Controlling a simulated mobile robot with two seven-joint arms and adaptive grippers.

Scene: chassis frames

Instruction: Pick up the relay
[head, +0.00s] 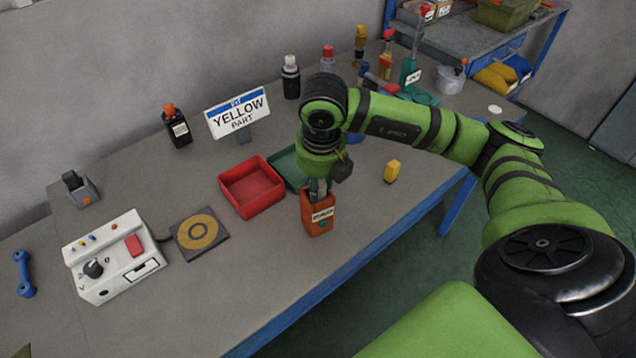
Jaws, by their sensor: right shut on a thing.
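The relay appears to be the orange block (317,222) with a white label, upright near the front edge of the grey table. The label is too small to read for sure. My right gripper (319,188) points down from above and is shut on the top of this block. The gripper hides part of its top. Whether the block touches the table is hard to tell. My left gripper is not in view.
A red tray (233,203) is left of the block, with a green tray (283,164) partly behind my arm. A yellow part (392,171) stands to the right.

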